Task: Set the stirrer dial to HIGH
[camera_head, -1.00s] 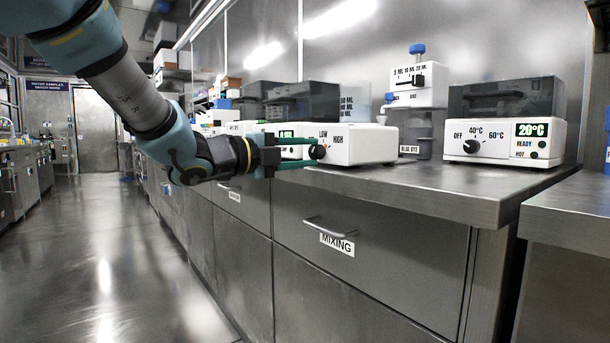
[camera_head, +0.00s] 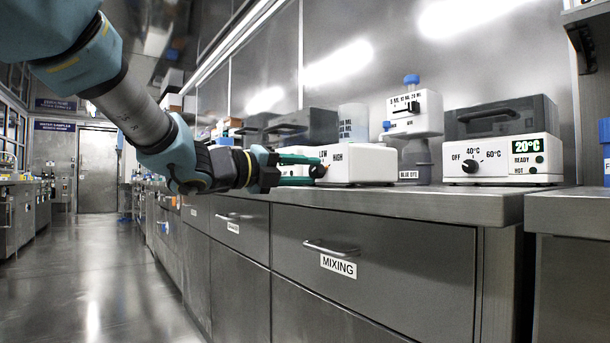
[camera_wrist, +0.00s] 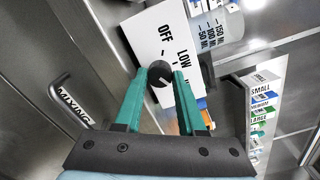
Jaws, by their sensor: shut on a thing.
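The stirrer is a white box (camera_head: 358,163) on the steel counter, with LOW and HIGH printed on it in the head view. Its black dial (camera_wrist: 160,74) shows in the wrist view below the OFF and LOW labels on the white panel (camera_wrist: 155,32). My gripper (camera_head: 312,170) has its two green fingers on either side of the dial. In the wrist view the fingertips (camera_wrist: 161,80) close on the dial from left and right. The right finger covers part of the panel, and HIGH is not readable there. I cannot tell which mark the dial points to.
A white heater (camera_head: 502,160) with its own knob and a 20°C display stands to the right. A dispenser (camera_head: 415,115) marked BLUE DYE stands between them. The MIXING drawer (camera_head: 400,260) with its bar handle (camera_head: 327,247) is below the counter. The floor at left is clear.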

